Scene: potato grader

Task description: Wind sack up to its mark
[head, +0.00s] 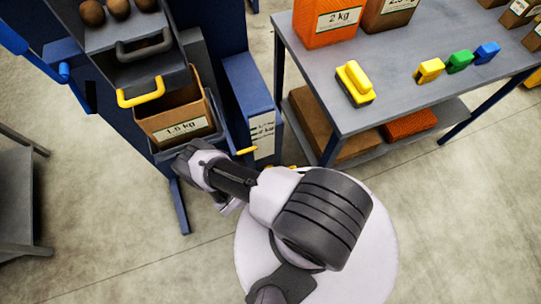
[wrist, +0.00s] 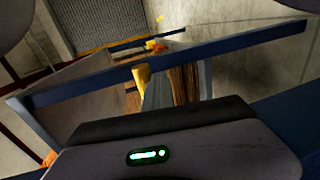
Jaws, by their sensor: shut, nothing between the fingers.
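A brown open-topped sack (head: 178,122) labelled 1.6 kg stands in a grey holder under the chute of the blue grader. A yellow handle (head: 141,92) is on the chute front just above the sack's rim. A small yellow-tipped lever (head: 246,151) sticks out beside a blue box marked with scale lines (head: 262,130). My gripper (head: 190,160) is at the sack holder's front lower edge, shut and empty; its fingertips are hard to make out. In the wrist view, its body with a green light fills the bottom, and blue framing lies beyond.
A grey table (head: 420,100) at right carries an orange 2 kg sack (head: 322,20), a brown sack (head: 385,14) and yellow, green and blue blocks. Potatoes (head: 118,8) lie in the chute. A grey stand (head: 15,195) is at left. The floor at front left is clear.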

